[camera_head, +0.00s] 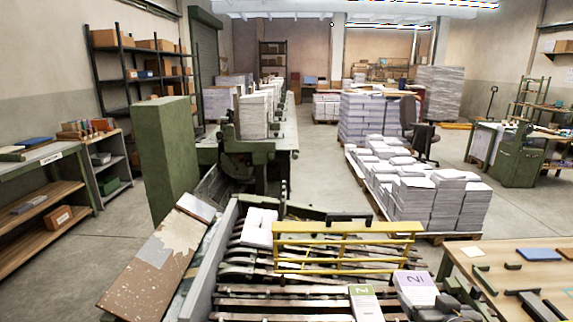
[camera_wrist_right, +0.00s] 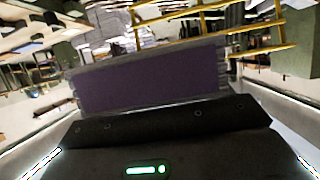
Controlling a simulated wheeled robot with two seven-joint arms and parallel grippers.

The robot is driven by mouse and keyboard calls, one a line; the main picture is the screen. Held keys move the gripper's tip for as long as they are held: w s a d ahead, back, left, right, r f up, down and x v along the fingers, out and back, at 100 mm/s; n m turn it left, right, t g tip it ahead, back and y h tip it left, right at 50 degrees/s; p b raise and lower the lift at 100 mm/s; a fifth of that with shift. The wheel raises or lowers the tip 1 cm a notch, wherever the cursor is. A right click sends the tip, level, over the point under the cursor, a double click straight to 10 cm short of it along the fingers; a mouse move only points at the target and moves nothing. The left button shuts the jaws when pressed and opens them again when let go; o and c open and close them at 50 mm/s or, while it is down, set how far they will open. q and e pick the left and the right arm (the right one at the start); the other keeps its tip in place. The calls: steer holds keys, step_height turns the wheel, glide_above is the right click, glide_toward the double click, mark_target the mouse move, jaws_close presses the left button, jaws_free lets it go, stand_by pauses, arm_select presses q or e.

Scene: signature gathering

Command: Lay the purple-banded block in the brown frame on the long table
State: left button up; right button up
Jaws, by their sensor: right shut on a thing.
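The purple-banded block (camera_head: 415,287) is white with a purple band and a number on its face. It is at the lower right of the head view, above or on the slatted conveyor; contact below is hidden. My right gripper (camera_head: 440,303) is shut on it from the right. In the right wrist view its purple side (camera_wrist_right: 150,90) fills the middle, just beyond the dark gripper body. A green-banded block (camera_head: 365,303) is just left of it on the slats. I cannot make out the brown frame for certain. My left gripper is not in view.
A yellow guard rail (camera_head: 345,228) crosses the slatted conveyor behind the blocks. A white stack (camera_head: 260,227) lies at its far left. A wooden table (camera_head: 510,268) at right carries dark brackets and a blue pad (camera_head: 538,254). Paper piles (camera_head: 430,200) stand behind.

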steer(key=shift+w+a+r+b, duration=0.45)
steer(key=shift+w+a+r, duration=0.25)
steer(key=shift+a, duration=0.25)
steer(key=w+a+r+n+y+b, duration=0.1)
steer(key=w+a+r+b, duration=0.1)
steer(key=a+r, duration=0.3)
steer(key=shift+w+a+r, duration=0.2)
steer(key=shift+w+a, duration=0.2)
steer(key=shift+a, duration=0.35)
